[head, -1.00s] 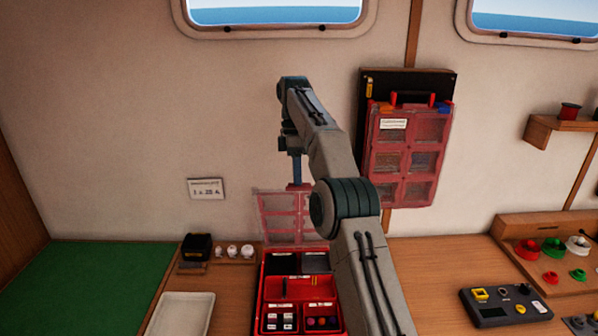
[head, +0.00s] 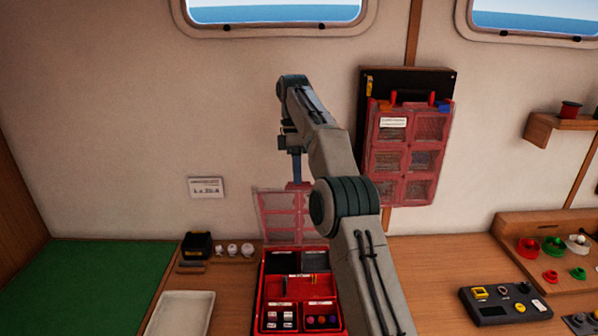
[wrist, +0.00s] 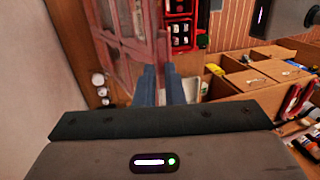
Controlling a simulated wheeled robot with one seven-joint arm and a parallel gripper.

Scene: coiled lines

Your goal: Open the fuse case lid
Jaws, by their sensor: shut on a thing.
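The fuse case (head: 264,290) is a red box on the wooden counter, with compartments holding small dark and coloured pieces. Its see-through reddish lid (head: 272,215) stands up, raised at the back of the case. My gripper (head: 296,184) is at the lid's top edge, partly hidden behind my arm in the head view. In the wrist view, the blue fingers of my gripper (wrist: 158,84) are closed on the edge of the lid (wrist: 128,45). The right part of the case is hidden by my arm.
A white tray (head: 182,314) and a green mat (head: 75,285) lie left of the case. A black box (head: 196,246) and small white knobs stand behind the tray. A red-covered panel (head: 405,155) hangs on the wall. A grey control box (head: 505,303) sits at right.

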